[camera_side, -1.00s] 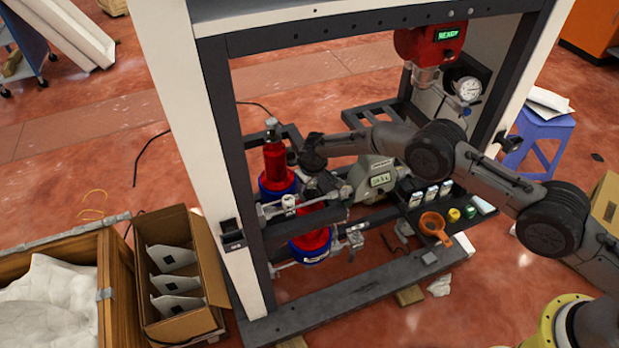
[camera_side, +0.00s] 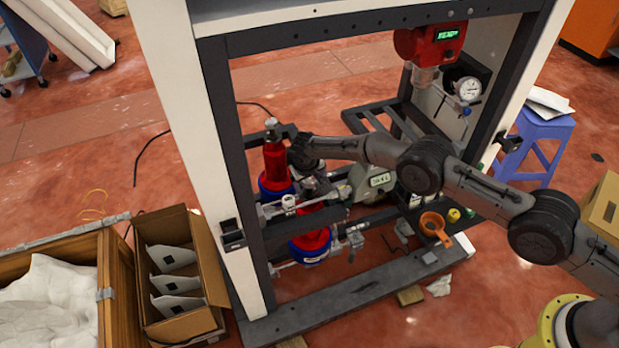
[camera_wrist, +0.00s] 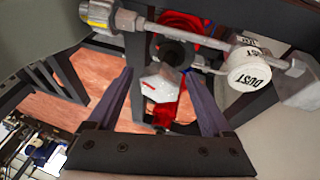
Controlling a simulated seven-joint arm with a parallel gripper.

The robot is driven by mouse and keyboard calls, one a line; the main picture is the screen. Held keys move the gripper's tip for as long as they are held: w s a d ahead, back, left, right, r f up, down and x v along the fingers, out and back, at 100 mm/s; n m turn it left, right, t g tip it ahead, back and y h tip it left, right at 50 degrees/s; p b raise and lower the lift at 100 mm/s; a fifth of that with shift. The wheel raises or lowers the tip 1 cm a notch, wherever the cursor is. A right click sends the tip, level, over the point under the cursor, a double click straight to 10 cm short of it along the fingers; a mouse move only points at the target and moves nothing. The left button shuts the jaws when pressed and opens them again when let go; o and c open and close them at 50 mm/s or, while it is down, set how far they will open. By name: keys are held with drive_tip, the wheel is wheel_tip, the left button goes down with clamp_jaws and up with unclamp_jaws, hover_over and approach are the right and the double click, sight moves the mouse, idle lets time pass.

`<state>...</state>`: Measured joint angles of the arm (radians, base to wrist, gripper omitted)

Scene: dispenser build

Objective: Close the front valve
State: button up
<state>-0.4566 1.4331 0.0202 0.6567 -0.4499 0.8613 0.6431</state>
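Two red bottles with blue bases stand inside the frame: a rear one (camera_side: 274,160) and a front one (camera_side: 312,243). My gripper (camera_side: 318,187) points down over the top of the front bottle and hides it there, so I cannot clearly make out the front valve in the side view. In the wrist view my gripper (camera_wrist: 160,74) is open. A pale block with a red mark (camera_wrist: 158,86) and a dark round knob (camera_wrist: 175,52) show between and beyond the fingers. I cannot tell whether either finger touches them.
Metal piping with a white cap marked DUST (camera_wrist: 249,70) runs close to the right finger. A grey device with a display (camera_side: 376,181) stands to the right of my gripper. The frame's posts (camera_side: 232,150) and an orange funnel (camera_side: 434,226) are nearby.

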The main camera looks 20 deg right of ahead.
drive_tip(key=n+y, duration=0.1)
drive_tip(key=n, duration=0.2)
drive_tip(key=n+y, duration=0.1)
drive_tip(key=n, duration=0.1)
drive_tip(key=shift+n+t, duration=0.3)
drive_tip(key=shift+n, duration=0.1)
drive_tip(key=shift+n+y, duration=0.65)
drive_tip(key=shift+n, duration=0.9)
drive_tip(key=shift+n+y, duration=0.65)
drive_tip(key=shift+n, duration=0.9)
clamp_jaws()
drive_tip(key=shift+m+h, duration=0.7)
drive_tip(key=shift+m, duration=1.1)
